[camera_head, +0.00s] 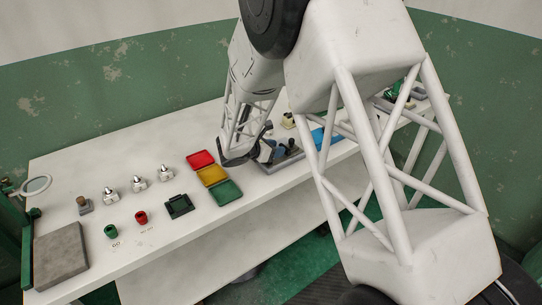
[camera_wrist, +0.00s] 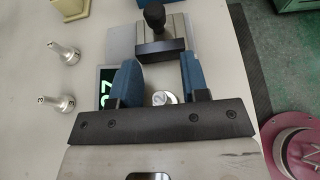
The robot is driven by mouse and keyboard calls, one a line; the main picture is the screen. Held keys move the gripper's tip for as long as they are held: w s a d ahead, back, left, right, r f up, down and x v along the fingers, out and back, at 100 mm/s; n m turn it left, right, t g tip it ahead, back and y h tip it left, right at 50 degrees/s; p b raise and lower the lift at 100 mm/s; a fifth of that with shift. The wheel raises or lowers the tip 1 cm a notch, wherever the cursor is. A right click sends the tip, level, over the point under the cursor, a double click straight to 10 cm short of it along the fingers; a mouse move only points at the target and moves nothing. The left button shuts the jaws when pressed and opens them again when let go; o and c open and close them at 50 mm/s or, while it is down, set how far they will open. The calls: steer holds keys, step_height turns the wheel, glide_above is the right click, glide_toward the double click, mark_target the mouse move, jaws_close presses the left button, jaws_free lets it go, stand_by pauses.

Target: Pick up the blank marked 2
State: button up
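My gripper (camera_wrist: 158,80) has two blue fingers, spread apart, in the wrist view. A silver round part (camera_wrist: 163,97) shows low between them, not visibly gripped; its mark cannot be read. Two silver blanks stand to the left in that view, an upper one (camera_wrist: 64,52) and a lower one (camera_wrist: 54,102); their marks are too small to read. In the head view, three silver blanks, left (camera_head: 110,195), middle (camera_head: 138,184) and right (camera_head: 165,173), stand in a row on the table. I cannot tell which blank is marked 2. My arm hides part of the work area in the head view.
A grey block with a black knob (camera_wrist: 160,45) stands just beyond the fingers. A dark display with green digits (camera_wrist: 103,88) is partly hidden by the left finger. Red (camera_head: 200,159), yellow (camera_head: 212,176) and green (camera_head: 227,192) trays lie on the table (camera_head: 100,158).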

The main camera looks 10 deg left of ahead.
jaws_close()
steer(key=shift+r, duration=0.7)
step_height(320, 180, up, 2)
steer(key=shift+r, duration=0.1)
steer(key=s+d, duration=0.3)
steer(key=s, duration=0.4)
steer(key=s+d+r, duration=0.1)
steer(key=s+d, duration=0.2)
steer(key=s, duration=0.5)
steer(key=shift+r, duration=0.2)
steer(key=shift+w, duration=0.1)
